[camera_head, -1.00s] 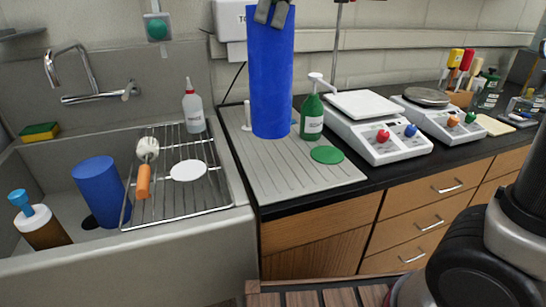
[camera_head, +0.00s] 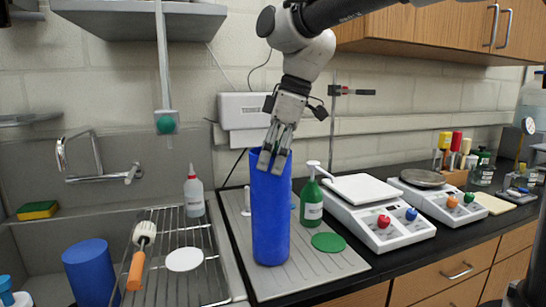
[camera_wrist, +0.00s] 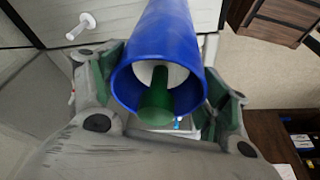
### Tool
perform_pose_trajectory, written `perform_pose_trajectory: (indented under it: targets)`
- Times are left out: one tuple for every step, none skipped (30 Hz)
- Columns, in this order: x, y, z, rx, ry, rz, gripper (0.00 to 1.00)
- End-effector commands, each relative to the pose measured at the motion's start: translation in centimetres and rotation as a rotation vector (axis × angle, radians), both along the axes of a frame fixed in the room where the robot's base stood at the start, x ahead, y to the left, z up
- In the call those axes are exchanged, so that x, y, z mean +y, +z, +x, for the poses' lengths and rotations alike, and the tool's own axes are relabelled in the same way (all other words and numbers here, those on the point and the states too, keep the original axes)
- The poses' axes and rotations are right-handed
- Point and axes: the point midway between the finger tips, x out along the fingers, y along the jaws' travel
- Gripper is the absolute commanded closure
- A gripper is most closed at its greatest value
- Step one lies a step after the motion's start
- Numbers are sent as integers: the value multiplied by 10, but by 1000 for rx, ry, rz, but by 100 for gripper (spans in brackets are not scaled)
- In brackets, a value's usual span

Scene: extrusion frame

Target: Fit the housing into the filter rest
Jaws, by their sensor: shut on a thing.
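The housing appears to be the tall blue tube (camera_head: 270,215), upright over the grey ribbed board. My gripper (camera_head: 272,161) comes down from above and is shut on its upper end. In the wrist view, the blue tube (camera_wrist: 165,35) sits between my gripper's fingers (camera_wrist: 165,95), its open rim towards the camera. A green shape and a white patch show within the rim; I cannot tell what they are. I cannot tell whether the tube's lower end touches the board. No thing in view is clearly the filter rest; the tube hides part of the board.
The ribbed board (camera_head: 313,266) has a green disc (camera_head: 328,242) on it. A green pump bottle (camera_head: 311,203) stands close right of the tube, with white scales (camera_head: 378,218) beyond. Left are a wire rack (camera_head: 205,270) in the sink, a white bottle (camera_head: 194,194) and a blue cylinder (camera_head: 89,272).

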Motion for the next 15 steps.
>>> perform_pose_trajectory:
  targets:
    - [0, 0, 0, -2, 0, 2, 82]
    - [0, 1, 0, -3, 0, 2, 82]
    - [0, 1, 0, -4, 0, 3, 82]
    - [0, 1, 0, -4, 0, 3, 82]
    - [0, 1, 0, -3, 0, 2, 82]
    - [0, 1, 0, -3, 0, 2, 82]
    - [0, 0, 0, -2, 0, 2, 82]
    - [0, 0, 0, -2, 0, 2, 82]
    - [0, -2, 0, -2, 0, 2, 82]
    - [0, -2, 0, -2, 0, 2, 82]
    - [0, -3, 0, -1, 0, 1, 23]
    - [0, -3, 0, -2, -1, 2, 15]
    - [0, -3, 0, -1, 0, 2, 10]
    - [0, -3, 0, -1, 1, 1, 5]
    - [0, -3, 0, -1, 1, 1, 3]
